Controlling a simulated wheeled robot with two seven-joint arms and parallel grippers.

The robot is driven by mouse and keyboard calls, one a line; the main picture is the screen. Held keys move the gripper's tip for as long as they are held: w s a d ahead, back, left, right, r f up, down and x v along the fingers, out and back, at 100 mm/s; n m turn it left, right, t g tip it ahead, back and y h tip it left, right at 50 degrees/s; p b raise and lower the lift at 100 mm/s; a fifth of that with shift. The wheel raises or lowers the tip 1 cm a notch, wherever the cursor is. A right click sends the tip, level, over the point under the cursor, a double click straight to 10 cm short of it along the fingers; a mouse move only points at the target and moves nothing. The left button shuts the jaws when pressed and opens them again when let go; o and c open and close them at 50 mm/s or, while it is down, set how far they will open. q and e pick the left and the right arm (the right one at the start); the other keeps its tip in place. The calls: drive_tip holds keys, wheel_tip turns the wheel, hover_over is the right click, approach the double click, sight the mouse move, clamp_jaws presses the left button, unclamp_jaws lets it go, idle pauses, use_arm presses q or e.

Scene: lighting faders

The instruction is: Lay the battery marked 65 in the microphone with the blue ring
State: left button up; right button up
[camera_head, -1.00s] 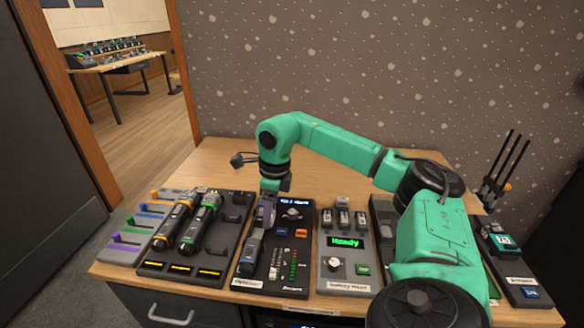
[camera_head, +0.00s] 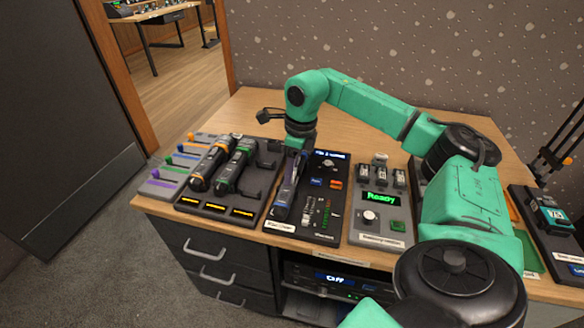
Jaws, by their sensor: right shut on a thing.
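My right gripper (camera_head: 296,152) points down over the narrow dark tray left of the mixer panel. It is shut on the upper end of a dark microphone (camera_head: 285,192) that lies lengthwise there. A blue-purple tint shows near the fingers; the ring itself is not clear. Several small batteries (camera_head: 382,176) stand in the grey charger (camera_head: 365,238), whose screen reads "Ready". Their numbers are too small to read, so I cannot tell which is 65. My left gripper is not in view.
Two microphones, one with an orange ring (camera_head: 211,165) and one with a green ring (camera_head: 233,166), lie in the rack at left. Coloured faders (camera_head: 165,183) are beyond them. The mixer panel (camera_head: 325,200) lies between tray and charger. Bare wood (camera_head: 262,110) shows behind.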

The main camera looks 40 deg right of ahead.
drive_tip(key=shift+s+a+f+b, duration=0.1)
drive_tip(key=shift+s+f+b, duration=0.15)
drive_tip(key=shift+f, duration=0.3)
drive_tip(key=shift+s+a+f+b, duration=0.15)
drive_tip(key=shift+s+f, duration=0.15)
drive_tip(key=shift+f, duration=0.25)
drive_tip(key=shift+s+f+b, duration=0.25)
drive_tip(key=shift+f+b, duration=0.4)
drive_tip(key=shift+f, duration=0.15)
idle(0.4)
drive_tip(key=o, duration=1.4)
drive_tip(key=c, duration=0.4)
drive_tip(key=shift+w+r+p, duration=0.15)
drive_tip(key=shift+r+p, duration=0.6)
drive_tip(key=shift+p, duration=0.1)
drive_tip(key=r+p, duration=0.1)
drive_tip(key=w+r+p, duration=0.1)
drive_tip(key=r+p, duration=0.1)
drive_tip(key=shift+w+d+p, duration=0.15)
drive_tip(key=shift+d+p, duration=0.1)
drive_tip(key=shift+p, duration=0.05)
drive_tip(key=shift+d+r+p, duration=0.1)
drive_tip(key=shift+r+p, duration=0.25)
drive_tip(key=shift+r, duration=0.25)
